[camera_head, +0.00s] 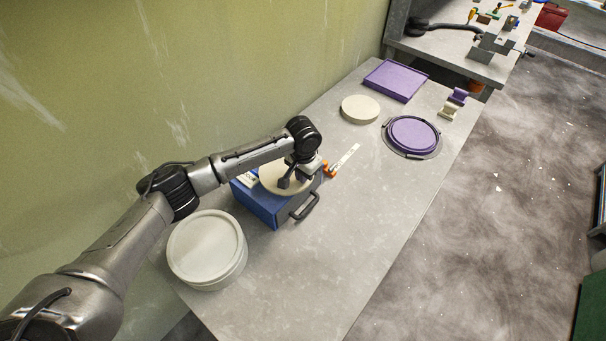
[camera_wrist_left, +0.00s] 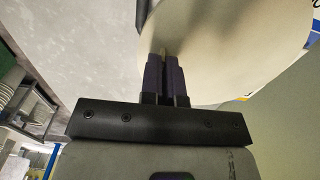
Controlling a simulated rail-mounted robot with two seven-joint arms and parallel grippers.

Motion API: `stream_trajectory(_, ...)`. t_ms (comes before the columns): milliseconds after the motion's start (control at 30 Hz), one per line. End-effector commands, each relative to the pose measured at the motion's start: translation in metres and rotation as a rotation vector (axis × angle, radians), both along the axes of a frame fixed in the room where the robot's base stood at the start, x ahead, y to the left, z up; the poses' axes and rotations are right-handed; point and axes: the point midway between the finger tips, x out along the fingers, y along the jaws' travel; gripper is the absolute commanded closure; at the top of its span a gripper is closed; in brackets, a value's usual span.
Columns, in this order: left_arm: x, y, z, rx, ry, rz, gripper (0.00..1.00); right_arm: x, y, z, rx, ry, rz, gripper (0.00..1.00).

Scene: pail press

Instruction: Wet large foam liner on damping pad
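A cream round foam liner (camera_head: 270,184) is at the top of a blue box (camera_head: 262,207); whether it rests there or is just above cannot be told. My left gripper (camera_head: 292,182) is over the liner, partly hiding it. In the left wrist view its fingers (camera_wrist_left: 165,72) are close together, with a thin pale piece between the tips, seemingly part of the liner (camera_wrist_left: 225,50). A second cream disc (camera_head: 360,109) lies farther back, beside a flat purple square pad (camera_head: 396,80), which looks like the damping pad. My right gripper is not in view.
A white round pail or lid (camera_head: 205,247) stands at the near left. A purple disc (camera_head: 413,134) sits in a ring at the right edge, near small purple (camera_head: 458,96) and beige (camera_head: 449,111) blocks. An orange-ended strip (camera_head: 346,158) lies beside the box. The table's front is clear.

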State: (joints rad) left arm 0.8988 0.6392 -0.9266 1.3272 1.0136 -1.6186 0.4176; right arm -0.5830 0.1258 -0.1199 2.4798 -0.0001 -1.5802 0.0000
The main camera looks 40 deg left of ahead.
Motion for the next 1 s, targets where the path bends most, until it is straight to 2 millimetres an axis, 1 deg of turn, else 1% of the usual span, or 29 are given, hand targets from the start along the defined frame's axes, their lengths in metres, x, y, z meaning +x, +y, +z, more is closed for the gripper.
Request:
stream_trajectory(467,0.0001,0.0001,-0.0002,0.000,0.000,0.000,1.00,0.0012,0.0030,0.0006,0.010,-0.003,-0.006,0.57)
stream_trajectory(1000,0.0001,-0.0001,-0.0069,0.000,0.000,-0.001,1.00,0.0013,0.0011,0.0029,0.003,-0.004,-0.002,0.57)
